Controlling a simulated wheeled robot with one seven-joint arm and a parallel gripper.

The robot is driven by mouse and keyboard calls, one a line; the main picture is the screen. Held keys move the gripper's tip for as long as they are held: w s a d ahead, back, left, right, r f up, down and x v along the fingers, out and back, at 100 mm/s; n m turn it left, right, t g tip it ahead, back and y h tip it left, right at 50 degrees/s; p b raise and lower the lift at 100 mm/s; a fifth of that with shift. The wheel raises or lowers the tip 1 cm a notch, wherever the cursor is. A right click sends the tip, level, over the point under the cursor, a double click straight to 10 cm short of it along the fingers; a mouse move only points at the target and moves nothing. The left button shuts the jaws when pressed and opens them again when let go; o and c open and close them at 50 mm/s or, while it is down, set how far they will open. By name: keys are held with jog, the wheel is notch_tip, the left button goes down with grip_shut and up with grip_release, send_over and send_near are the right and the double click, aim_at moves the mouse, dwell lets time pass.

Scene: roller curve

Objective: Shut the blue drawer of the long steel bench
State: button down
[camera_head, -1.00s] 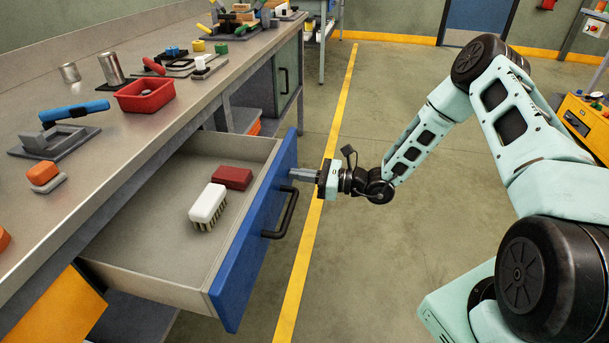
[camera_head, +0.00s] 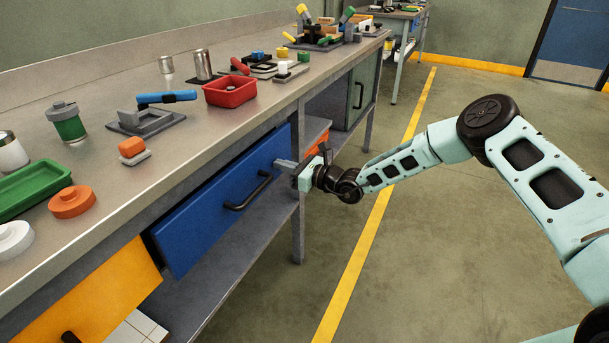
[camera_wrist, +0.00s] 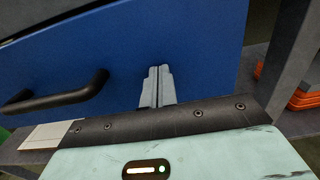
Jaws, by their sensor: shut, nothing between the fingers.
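The blue drawer (camera_head: 215,210) of the long steel bench (camera_head: 190,165) shows only its front in the head view, close under the bench top; its inside is hidden. Its dark bar handle (camera_head: 248,191) sits at the middle of the front. My gripper (camera_head: 282,165) is shut and empty, with its fingertips at the right part of the drawer front, beyond the handle. In the wrist view the closed fingers (camera_wrist: 158,72) point at the blue front (camera_wrist: 190,45) and appear to touch it. The handle (camera_wrist: 60,97) is to their left there.
A yellow drawer (camera_head: 95,295) lies left of the blue one. A bench leg (camera_head: 298,225) stands just right of my gripper. Orange items (camera_wrist: 300,80) sit on a shelf behind it. A red bin (camera_head: 230,92) and tools stand on the bench top. The floor at right is clear.

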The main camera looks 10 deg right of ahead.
jog(key=x, duration=0.3)
jog(key=shift+w+a+r+b, duration=0.15)
jog(key=shift+a+b, duration=0.05)
jog(key=shift+b, duration=0.15)
jog(key=shift+r, duration=0.15)
